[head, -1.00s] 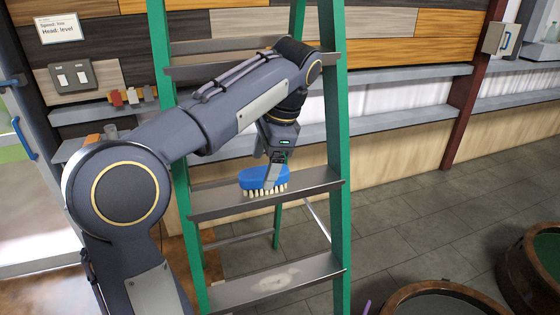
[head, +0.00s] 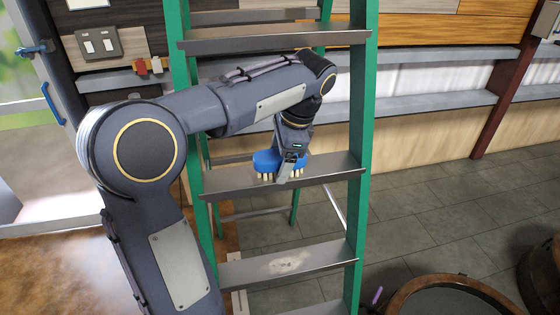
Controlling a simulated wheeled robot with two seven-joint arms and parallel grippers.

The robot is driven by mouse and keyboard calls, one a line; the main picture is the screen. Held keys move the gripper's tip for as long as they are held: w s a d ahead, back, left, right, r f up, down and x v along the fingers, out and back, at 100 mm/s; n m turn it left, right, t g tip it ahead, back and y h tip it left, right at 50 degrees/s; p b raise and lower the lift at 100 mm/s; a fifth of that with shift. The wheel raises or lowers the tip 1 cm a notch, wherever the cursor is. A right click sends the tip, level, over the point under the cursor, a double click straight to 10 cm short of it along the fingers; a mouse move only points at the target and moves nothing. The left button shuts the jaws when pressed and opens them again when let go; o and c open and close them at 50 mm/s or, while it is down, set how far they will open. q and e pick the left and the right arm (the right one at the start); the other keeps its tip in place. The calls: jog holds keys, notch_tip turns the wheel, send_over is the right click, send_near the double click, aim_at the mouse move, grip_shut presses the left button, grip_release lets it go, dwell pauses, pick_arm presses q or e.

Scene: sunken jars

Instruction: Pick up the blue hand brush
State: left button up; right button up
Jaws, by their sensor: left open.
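The blue hand brush (head: 265,160) has a blue oval body with pale bristles pointing down. It rests on a grey step (head: 240,181) of the green ladder, in the middle of the head view. My left gripper (head: 286,173) comes down from above at the brush, its near finger in front of the brush's right half. The jaws are open around or beside the brush; the far finger is hidden. My right gripper is not in view.
The green ladder's rails (head: 361,130) stand either side of the brush. A lower step (head: 283,265) is bare apart from a pale stain. A round wooden barrel (head: 400,297) is at the bottom right. A grey wall shelf (head: 430,102) runs behind.

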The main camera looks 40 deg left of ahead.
aim_at(279, 157)
pick_arm(q)
jog(key=c, duration=1.1)
jog(key=shift+r, duration=0.5)
notch_tip(279, 157, up, 2)
jog(key=shift+r+b, duration=0.1)
jog(key=shift+b, duration=0.25)
jog(key=shift+s+d+b, duration=0.35)
jog(key=shift+d, duration=0.2)
jog(key=s+d+b, duration=0.1)
jog(key=s+d, duration=0.2)
jog(key=d, duration=0.1)
jog(key=s+d+b, duration=0.1)
jog(key=s+d, duration=0.3)
jog(key=s+d+b, duration=0.2)
jog(key=s+d, duration=0.1)
jog(key=d, duration=0.2)
jog(key=shift+s+r, duration=0.15)
jog(key=shift+s, duration=0.15)
